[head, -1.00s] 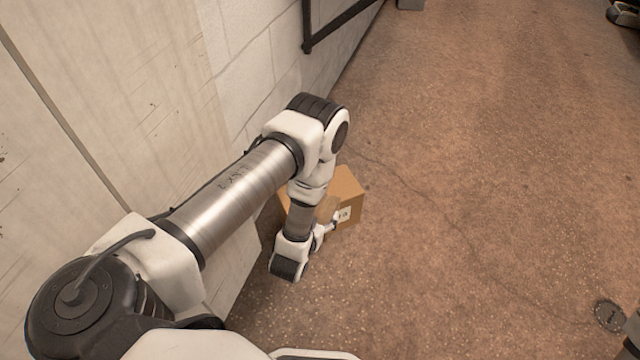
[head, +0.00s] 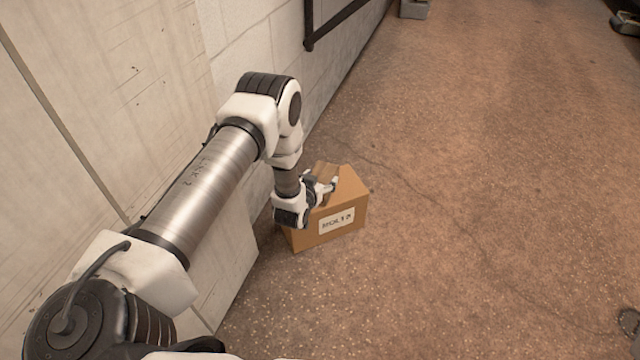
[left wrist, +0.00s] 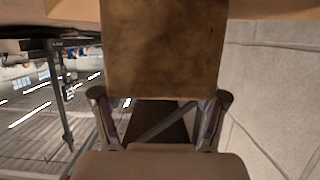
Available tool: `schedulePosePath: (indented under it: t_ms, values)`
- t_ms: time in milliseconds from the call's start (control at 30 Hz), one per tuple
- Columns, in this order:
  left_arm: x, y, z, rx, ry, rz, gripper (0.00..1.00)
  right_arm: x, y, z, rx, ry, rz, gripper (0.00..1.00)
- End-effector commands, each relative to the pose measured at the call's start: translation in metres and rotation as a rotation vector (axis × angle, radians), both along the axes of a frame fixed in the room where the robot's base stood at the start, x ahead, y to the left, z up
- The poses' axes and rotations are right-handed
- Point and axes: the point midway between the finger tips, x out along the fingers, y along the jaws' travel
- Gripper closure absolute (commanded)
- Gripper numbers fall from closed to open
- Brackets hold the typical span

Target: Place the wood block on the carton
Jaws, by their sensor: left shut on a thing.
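The carton (head: 343,226) is a brown cardboard box with a white label on its front, standing on the floor beside the wall. My left gripper (head: 326,184) is over the carton in the head view, its wrist hiding the box's left part. It is shut on the wood block (left wrist: 163,48), a worn brown block that fills the upper middle of the left wrist view between the two fingers (left wrist: 160,98). In the head view a small part of the block (head: 325,169) shows behind the gripper. I cannot tell whether the block touches the carton. My right gripper is out of view.
A pale wall (head: 255,50) with a dark metal frame (head: 335,25) runs along the left, close to my arm. A grey object (head: 414,9) stands at the far end of the wall. The floor (head: 490,180) to the right of the carton is clear.

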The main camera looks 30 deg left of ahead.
Motion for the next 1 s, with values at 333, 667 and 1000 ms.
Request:
schedulePosePath:
  t_ms: [333, 667, 1000]
  values:
    - [0.000, 0.000, -0.001, 0.000, 0.001, 0.000, 0.03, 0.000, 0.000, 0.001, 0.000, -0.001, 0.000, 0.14]
    - [0.000, 0.000, 0.003, 0.000, 0.000, 0.000, 0.03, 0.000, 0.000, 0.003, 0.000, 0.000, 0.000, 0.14]
    - [-0.064, -0.016, 0.036, -0.001, 0.006, 0.000, 0.03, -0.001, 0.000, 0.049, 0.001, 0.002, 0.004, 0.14]
